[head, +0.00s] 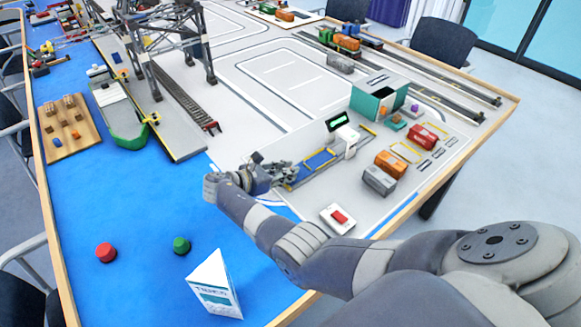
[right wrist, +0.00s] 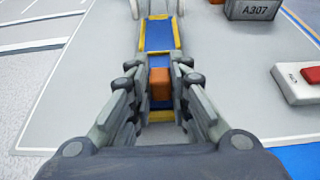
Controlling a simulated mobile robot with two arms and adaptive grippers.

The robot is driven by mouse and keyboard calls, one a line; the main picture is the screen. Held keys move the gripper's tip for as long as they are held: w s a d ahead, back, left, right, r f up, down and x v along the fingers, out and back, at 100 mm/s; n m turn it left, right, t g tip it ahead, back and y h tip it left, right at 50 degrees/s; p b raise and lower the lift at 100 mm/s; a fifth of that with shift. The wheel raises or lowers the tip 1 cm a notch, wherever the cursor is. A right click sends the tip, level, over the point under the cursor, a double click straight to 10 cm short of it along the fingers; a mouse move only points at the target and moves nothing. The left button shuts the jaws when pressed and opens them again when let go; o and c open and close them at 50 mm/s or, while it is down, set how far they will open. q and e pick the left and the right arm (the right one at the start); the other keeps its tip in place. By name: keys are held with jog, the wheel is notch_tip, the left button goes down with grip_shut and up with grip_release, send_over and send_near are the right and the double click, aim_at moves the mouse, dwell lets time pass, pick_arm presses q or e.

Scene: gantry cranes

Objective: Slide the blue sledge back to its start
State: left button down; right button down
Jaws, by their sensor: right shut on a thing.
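A blue strip with yellow edges (head: 320,158), which looks like the blue sledge or its track, lies on the grey board in the head view. In the right wrist view the blue strip (right wrist: 159,35) runs away from me between yellow side edges. An orange block (right wrist: 160,84) stands on the near part of it; I cannot tell whether it is fixed there. My right gripper (head: 284,172) is at the near left end of the strip. In the right wrist view its fingertips (right wrist: 161,77) are shut on the orange block from both sides. My left gripper is not in view.
A white gate (head: 347,138) with a display stands over the strip's far part. Grey (head: 380,180) and orange (head: 391,163) containers sit to the right. A red-button box (head: 338,217) is nearer me. A sign (head: 215,287) and red (head: 106,252) and green (head: 181,245) knobs stand on the blue area.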

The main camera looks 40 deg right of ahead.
jog(key=shift+a, duration=0.3)
jog(key=c, duration=1.5)
grip_release()
jog(key=shift+a, duration=0.15)
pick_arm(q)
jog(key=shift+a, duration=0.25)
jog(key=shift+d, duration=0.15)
pick_arm(e)
jog(key=shift+a, duration=0.1)
jog(key=v, duration=0.7)
jog(key=shift+a+r, duration=0.15)
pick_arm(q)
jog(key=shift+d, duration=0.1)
